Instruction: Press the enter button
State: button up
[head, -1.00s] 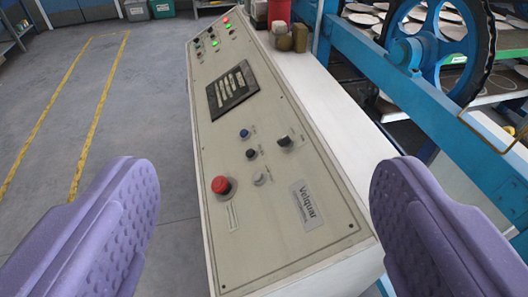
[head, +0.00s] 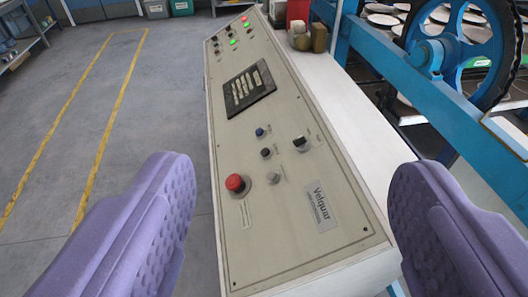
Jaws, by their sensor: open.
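A slanted beige control panel (head: 295,240) fills the middle of the head view. On its near half are a red mushroom button (head: 236,184), a blue button (head: 260,132), a black button (head: 266,153), a grey button (head: 273,178) and a black knob (head: 300,143). Their small labels are too blurred to read, so I cannot tell which is enter. A dark display plate (head: 249,88) sits farther up, with red and green lights (head: 240,30) at the far end. My gripper (head: 290,215) is open and empty, its purple fingers wide apart on either side of the near panel, touching nothing visible.
A blue machine frame with a large wheel (head: 457,42) stands at the right, with plates behind it. A red container (head: 298,12) and small jars (head: 305,40) stand on the white ledge (head: 345,100). Open grey floor (head: 70,120) with yellow lines lies left.

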grip_shut()
dwell(1.5)
